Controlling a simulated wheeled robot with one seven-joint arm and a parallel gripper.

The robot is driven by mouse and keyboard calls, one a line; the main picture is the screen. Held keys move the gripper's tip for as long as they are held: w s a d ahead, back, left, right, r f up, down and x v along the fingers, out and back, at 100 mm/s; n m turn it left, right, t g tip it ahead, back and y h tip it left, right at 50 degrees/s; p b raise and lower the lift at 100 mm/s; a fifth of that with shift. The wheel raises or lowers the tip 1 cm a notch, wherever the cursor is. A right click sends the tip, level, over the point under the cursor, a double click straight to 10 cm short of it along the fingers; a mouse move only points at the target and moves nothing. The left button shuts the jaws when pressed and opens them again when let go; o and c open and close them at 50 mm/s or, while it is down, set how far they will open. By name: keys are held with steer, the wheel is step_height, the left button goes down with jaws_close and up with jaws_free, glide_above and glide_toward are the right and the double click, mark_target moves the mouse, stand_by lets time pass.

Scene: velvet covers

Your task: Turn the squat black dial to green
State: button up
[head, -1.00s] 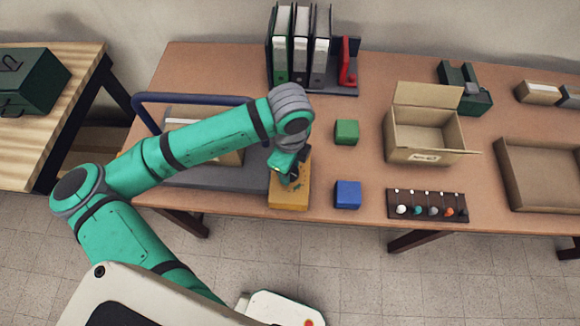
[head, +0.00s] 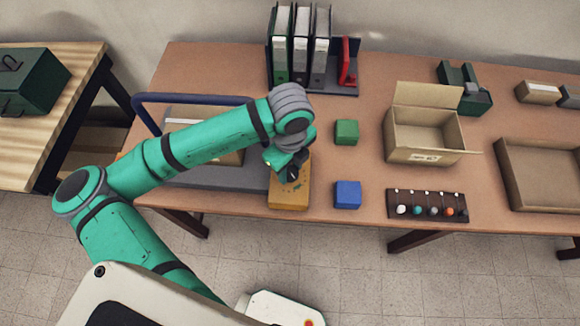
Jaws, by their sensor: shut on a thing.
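A yellow-orange box (head: 289,199) stands at the front edge of the table, left of the blue cube. My gripper (head: 290,175) points down over the box's upper part and is shut on the black dial, which is mostly hidden by the gripper and wrist. Small dark marks show on the box face around the gripper.
A blue cube (head: 347,194) and a green cube (head: 346,132) stand just right of the box. A grey platform with a blue handle (head: 190,98) lies to the left. Farther right are an open carton (head: 420,153) and a dark rack (head: 427,219) of several coloured balls.

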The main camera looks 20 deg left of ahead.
mark_target(289, 172)
steer(key=o, duration=1)
steer(key=shift+o, duration=0.2)
steer(key=shift+r, duration=0.1)
step_height(289, 172, up, 11)
steer(key=shift+f, duration=0.2)
steer(key=shift+s, duration=0.1)
